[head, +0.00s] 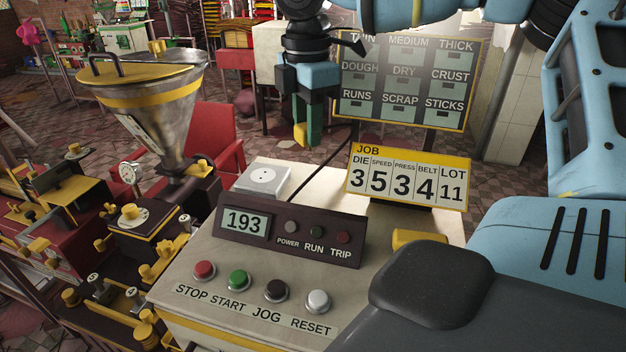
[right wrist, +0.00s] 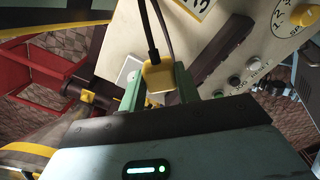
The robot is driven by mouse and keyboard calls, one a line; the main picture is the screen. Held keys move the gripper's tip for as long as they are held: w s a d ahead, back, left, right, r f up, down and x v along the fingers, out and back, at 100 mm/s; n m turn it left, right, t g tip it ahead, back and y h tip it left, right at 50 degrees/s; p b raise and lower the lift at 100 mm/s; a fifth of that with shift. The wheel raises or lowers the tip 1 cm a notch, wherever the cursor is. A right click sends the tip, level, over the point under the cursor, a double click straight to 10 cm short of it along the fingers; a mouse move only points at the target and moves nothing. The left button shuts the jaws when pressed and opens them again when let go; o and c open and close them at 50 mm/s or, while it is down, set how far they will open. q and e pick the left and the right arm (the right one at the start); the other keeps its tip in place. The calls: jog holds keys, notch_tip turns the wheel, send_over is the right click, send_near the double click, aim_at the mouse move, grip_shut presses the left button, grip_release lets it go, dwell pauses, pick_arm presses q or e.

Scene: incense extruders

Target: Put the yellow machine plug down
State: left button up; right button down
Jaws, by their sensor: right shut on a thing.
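The yellow machine plug (right wrist: 160,75) is between the green fingers of my right gripper (right wrist: 160,88) in the right wrist view, with a dark cord running from it. In the head view my right gripper (head: 308,128) hangs at top centre, shut on the yellow plug (head: 299,133), which is partly hidden by a finger. It holds the plug in the air above and behind the machine console (head: 190,290). A white socket plate (head: 263,178) lies on the console top, below and left of the plug, and also shows in the right wrist view (right wrist: 127,70). My left gripper is out of view.
The button panel (head: 290,231) reads 193. A job sign (head: 408,180) stands right of the socket, with a larger board (head: 408,80) behind it. A steel hopper (head: 150,110) is on the left. A yellow object (head: 418,238) is partly hidden by my arm.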

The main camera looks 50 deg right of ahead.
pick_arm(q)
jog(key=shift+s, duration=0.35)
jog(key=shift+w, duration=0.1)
pick_arm(e)
jog(key=shift+f, duration=0.1)
send_over(307, 195)
notch_tip(307, 195, down, 5)
jog(key=shift+d+f+p, duration=0.1)
jog(key=shift+f+p, duration=0.2)
jog(key=shift+f, duration=2.15)
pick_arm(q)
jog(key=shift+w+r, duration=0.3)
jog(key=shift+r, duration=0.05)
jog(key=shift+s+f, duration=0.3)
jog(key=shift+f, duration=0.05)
pick_arm(e)
jog(key=shift+f, duration=0.45)
pick_arm(q)
jog(key=shift+b, duration=0.3)
pick_arm(e)
jog(key=shift+f, duration=0.1)
